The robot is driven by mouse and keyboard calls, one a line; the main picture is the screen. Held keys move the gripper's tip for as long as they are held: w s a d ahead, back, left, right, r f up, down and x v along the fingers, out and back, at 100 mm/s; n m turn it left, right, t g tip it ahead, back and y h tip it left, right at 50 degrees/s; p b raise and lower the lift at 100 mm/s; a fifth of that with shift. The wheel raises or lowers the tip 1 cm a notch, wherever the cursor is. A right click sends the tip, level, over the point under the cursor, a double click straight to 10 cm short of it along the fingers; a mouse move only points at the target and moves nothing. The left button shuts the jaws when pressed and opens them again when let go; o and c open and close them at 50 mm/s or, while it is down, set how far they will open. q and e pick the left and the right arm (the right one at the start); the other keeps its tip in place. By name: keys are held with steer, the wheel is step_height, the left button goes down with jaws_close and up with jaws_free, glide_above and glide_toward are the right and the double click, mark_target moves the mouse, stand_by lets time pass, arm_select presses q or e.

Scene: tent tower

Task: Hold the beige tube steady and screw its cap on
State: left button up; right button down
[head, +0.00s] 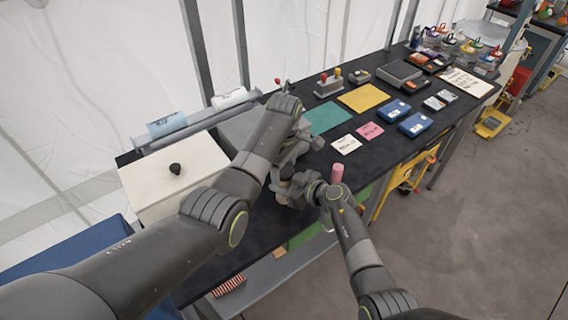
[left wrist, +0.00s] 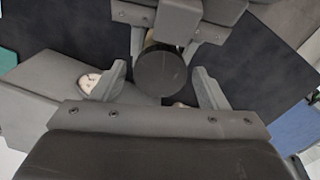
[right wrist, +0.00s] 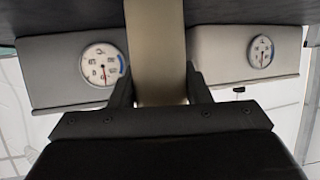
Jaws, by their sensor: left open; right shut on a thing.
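The beige tube (right wrist: 156,50) stands between the fingers of my right gripper (right wrist: 159,88), which is shut on it. In the left wrist view, the dark round cap (left wrist: 162,73) is seen end-on at the tube's end, with a sliver of beige behind it. I cannot tell how tightly it sits. My left gripper (left wrist: 158,88) is open, its fingers on either side of the cap with gaps. In the head view, both grippers meet over the bench, and my left gripper (head: 284,190) and wrist hide most of the tube and cap.
A white box with a black knob (head: 175,169) stands at the bench's left. Two round gauges (right wrist: 103,65) (right wrist: 261,51) face the right wrist camera. A pink cylinder (head: 337,173) shows by my right wrist. Mats, cards and blue cases (head: 415,124) lie farther right.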

arm_select(q)
steer(key=shift+c, duration=0.2)
steer(key=c, duration=1)
steer(key=shift+o, duration=0.2)
steer(key=m, duration=0.9)
steer(key=shift+m, duration=0.4)
steer(key=o, duration=1.1)
steer(key=shift+r, duration=2.3)
